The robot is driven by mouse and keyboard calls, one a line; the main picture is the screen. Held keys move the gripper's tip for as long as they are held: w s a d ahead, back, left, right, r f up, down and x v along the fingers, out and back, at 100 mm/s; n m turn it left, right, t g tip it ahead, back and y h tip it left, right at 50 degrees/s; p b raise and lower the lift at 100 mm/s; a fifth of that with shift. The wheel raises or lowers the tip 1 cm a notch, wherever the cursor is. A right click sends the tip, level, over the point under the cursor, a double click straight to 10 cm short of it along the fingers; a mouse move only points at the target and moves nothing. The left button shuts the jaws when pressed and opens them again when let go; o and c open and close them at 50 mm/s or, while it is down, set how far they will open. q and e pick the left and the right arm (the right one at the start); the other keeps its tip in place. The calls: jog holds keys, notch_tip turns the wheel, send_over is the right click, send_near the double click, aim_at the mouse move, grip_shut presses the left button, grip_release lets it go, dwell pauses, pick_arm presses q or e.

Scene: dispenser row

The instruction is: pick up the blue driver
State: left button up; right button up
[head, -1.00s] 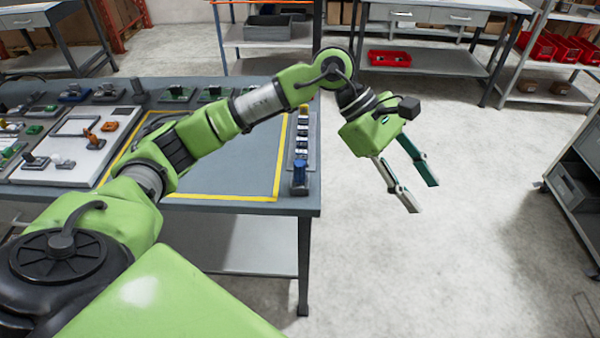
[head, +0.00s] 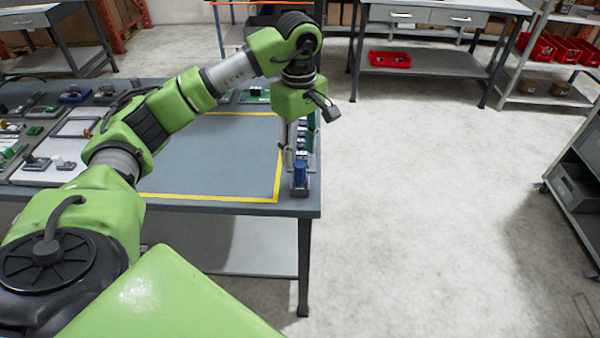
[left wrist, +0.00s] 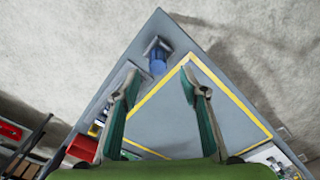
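The blue driver (head: 300,176) sits at the near right corner of the grey table, at the front end of a narrow row of dark and pale items. In the left wrist view the blue driver (left wrist: 158,63) lies near the table's corner, beside a grey block-like part. My left gripper (head: 299,162) points down over the row, just behind and above the driver. In the left wrist view its fingers (left wrist: 160,72) are wide apart with nothing between them, and the driver shows just beyond the tips. I cannot tell the exact height gap. My right gripper is not in view.
A yellow line frames a bare area of the tabletop (head: 215,160) left of the row. Trays with small parts (head: 45,165) lie at the table's left. Open floor (head: 430,200) is to the right. A red bin (head: 389,59) is on a bench behind.

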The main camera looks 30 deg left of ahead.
aim_at(300, 164)
pick_arm(q)
jog(key=shift+f, duration=0.5)
jog(key=shift+d+f+p, duration=0.1)
jog(key=shift+f+p, duration=0.25)
jog(key=shift+p, duration=0.05)
notch_tip(300, 164, down, 4)
jog(key=shift+w+r+p, duration=0.1)
jog(key=shift+r+p, duration=0.1)
jog(key=shift+p, duration=0.6)
jog(key=shift+f, duration=0.45)
grip_shut()
